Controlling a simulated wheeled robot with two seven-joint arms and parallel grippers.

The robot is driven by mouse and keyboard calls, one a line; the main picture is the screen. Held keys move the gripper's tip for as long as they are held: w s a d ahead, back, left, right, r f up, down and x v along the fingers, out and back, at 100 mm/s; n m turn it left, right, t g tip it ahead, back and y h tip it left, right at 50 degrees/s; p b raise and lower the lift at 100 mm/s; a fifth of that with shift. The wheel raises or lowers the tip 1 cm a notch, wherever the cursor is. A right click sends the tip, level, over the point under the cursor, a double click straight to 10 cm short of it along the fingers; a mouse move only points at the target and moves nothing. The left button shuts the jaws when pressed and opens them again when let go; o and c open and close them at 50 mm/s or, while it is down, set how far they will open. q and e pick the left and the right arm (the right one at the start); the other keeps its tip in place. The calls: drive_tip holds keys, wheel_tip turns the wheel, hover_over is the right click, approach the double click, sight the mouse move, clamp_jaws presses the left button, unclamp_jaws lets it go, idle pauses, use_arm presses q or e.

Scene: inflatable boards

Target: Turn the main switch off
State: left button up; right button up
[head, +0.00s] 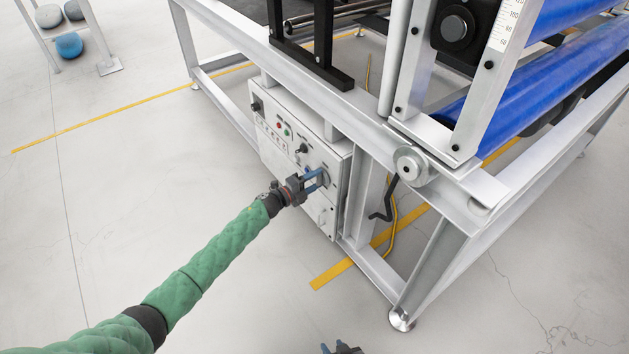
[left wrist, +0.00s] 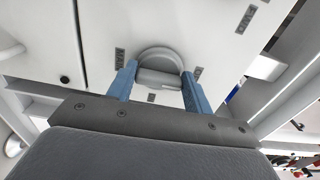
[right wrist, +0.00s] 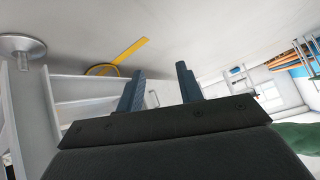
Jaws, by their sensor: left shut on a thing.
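The control box (head: 300,150) is a light grey panel on the side of the machine frame, with small buttons and knobs. The main switch (left wrist: 158,78) is a round grey knob with a raised grip bar, set on the panel among small dark labels. My left gripper (head: 316,181) is at the lower right part of the panel, its blue fingers shut on the switch's grip from both sides. In the head view the fingers largely hide the switch. My right gripper (right wrist: 160,70) is open and empty, low at the bottom edge of the head view.
The white machine frame (head: 370,262) surrounds the box, with blue rollers (head: 500,98) at upper right. Yellow tape (head: 335,275) marks the floor. A rack with balls (head: 69,45) stands far left. The left floor is clear.

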use_arm(q)
drive_tip(key=shift+a, duration=0.1)
drive_tip(key=o, duration=1)
